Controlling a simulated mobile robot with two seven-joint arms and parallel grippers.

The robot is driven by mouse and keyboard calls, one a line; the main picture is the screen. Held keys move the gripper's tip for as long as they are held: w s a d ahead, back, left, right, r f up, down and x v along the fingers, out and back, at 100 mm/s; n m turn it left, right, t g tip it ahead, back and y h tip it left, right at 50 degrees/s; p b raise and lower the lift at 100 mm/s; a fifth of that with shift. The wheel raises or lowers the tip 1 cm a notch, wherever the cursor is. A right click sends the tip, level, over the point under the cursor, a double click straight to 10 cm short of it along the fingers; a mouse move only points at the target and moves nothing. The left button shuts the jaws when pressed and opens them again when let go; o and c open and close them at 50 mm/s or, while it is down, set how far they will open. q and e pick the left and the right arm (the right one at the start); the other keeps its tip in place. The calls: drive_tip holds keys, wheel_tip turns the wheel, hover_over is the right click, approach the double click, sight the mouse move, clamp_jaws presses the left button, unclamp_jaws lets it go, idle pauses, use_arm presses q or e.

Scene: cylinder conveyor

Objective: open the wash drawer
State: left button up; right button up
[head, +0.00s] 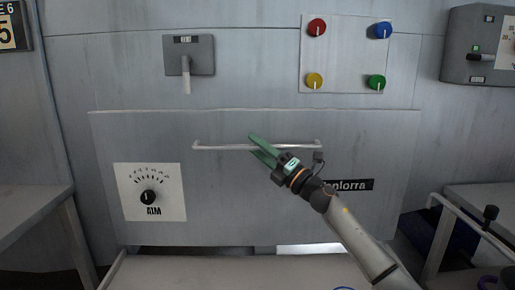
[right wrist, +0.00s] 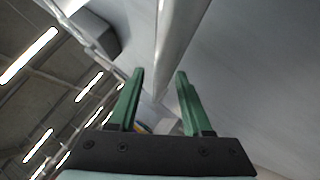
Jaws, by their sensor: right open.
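The wash drawer (head: 230,200) is a wide grey front panel in the middle of the head view. Its handle (head: 220,147) is a thin pale horizontal bar across the upper part of the panel. My right gripper (head: 250,144) is open at the handle, with its green fingers reaching the bar near its middle. In the right wrist view the handle bar (right wrist: 176,40) runs down between the two open fingers (right wrist: 158,85). I cannot tell whether either finger touches it. My left gripper is not in view.
A dial plate (head: 149,191) is on the panel's left. A lever box (head: 189,56) and a plate with coloured knobs (head: 345,54) are above it. A pale ledge (head: 210,272) lies below. Grey tables (head: 35,205) stand at both sides.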

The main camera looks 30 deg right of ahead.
clamp_jaws()
idle(1.4)
